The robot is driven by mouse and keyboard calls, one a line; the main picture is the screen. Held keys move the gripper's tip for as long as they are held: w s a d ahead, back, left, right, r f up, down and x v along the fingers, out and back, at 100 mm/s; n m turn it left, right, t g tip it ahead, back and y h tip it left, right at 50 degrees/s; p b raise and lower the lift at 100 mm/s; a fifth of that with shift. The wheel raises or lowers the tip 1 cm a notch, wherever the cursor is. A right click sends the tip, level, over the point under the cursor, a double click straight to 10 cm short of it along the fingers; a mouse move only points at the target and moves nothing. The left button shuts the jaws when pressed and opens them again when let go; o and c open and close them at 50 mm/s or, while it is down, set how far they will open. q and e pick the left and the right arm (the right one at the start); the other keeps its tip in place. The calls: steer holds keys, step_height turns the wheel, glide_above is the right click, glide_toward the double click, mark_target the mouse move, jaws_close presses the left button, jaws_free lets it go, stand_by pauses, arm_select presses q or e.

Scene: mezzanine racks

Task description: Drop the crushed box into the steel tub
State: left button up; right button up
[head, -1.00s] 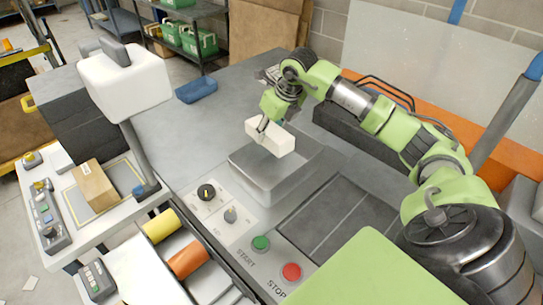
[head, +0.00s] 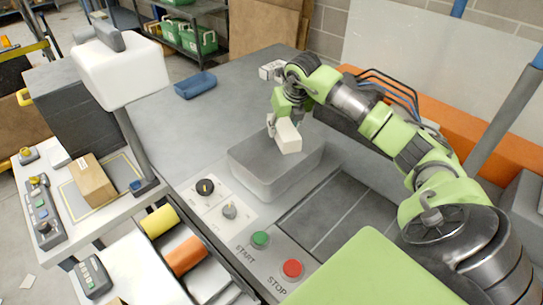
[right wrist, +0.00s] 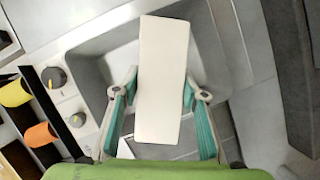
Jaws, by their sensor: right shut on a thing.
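The crushed box (head: 288,137) is a plain cream-white block; no dents show clearly. My right gripper (head: 271,126) is shut on it and holds it above the grey steel tub (head: 250,172). In the right wrist view the box (right wrist: 162,75) lies lengthwise between the two teal-padded fingers of the gripper (right wrist: 160,95). The tub (right wrist: 92,78) shows behind the box there, and the box hides part of its floor. The box appears clear of the tub's rim. My left gripper is not in view.
A control panel with a green START button (head: 260,240) and a red STOP button (head: 292,268) lies in front of the tub. A brown carton (head: 93,182) sits on a scale at left.

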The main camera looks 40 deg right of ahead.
steer(key=o, duration=1.3)
steer(key=shift+c, duration=0.2)
steer(key=shift+r, duration=0.3)
steer(key=v, duration=1.1)
steer(key=shift+s+r, duration=0.15)
steer(key=shift+s, duration=0.05)
steer(key=shift+a, duration=0.1)
